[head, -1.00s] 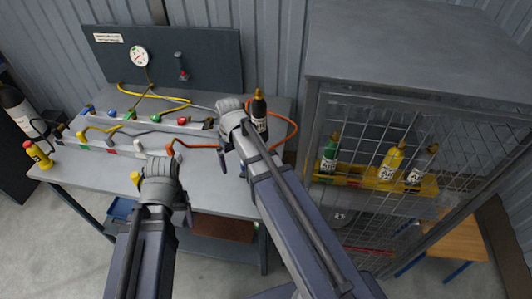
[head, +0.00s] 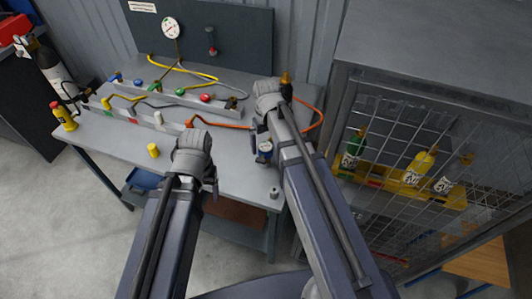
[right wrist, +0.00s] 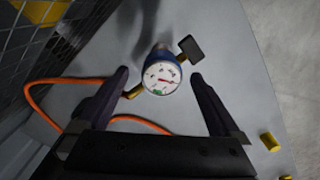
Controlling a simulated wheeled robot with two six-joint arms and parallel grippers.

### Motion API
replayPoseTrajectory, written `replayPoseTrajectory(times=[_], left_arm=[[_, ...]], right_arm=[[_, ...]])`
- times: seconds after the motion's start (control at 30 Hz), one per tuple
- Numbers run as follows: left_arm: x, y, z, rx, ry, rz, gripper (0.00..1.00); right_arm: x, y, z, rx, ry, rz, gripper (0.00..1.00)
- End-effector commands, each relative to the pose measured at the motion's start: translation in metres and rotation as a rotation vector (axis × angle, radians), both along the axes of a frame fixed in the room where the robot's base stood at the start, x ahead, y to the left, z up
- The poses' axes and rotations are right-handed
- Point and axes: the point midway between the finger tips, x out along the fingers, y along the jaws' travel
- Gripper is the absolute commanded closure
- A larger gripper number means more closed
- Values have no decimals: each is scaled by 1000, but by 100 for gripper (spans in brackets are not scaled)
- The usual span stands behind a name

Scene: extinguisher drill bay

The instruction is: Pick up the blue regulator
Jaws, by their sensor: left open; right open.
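The blue regulator (head: 265,149) stands on the grey bench, just below my right gripper in the head view; the right arm covers part of it. In the right wrist view the regulator (right wrist: 162,78) shows a round white gauge face, a blue body, a brass stub and a dark block. My right gripper (right wrist: 160,74) is open, with one finger on each side of the regulator and a visible gap to each. My left gripper (head: 211,184) is open and empty near the bench's front edge; its fingers are mostly hidden behind its wrist.
An orange hose (head: 315,122) curves beside the right gripper. A yellow cap (head: 152,150) and a small grey cylinder (head: 274,192) stand near the bench's front edge. A manifold rail (head: 180,99) with coloured knobs lies behind. A mesh cage (head: 400,190) with bottles stands right.

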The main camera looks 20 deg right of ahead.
Motion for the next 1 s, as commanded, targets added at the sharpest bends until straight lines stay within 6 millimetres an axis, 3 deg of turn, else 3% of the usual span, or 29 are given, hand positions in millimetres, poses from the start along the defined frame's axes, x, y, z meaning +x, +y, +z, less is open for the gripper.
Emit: replayPoseTrajectory(times=[0.17, 0.53, 0.83, 1.0], left_arm=[[0, 0, -8, 0, 0, 0, 27], [0, 0, -51, 0, 0, 0, 27], [0, 0, -51, 0, 0, 0, 27], [0, 0, -51, 0, 0, 0, 27]], right_arm=[[1, 1, -8, 0, 0, 0, 0], [3, 3, -51, 0, 0, 0, 0], [3, 3, -51, 0, 0, 0, 0], [3, 3, -51, 0, 0, 0, 18]])
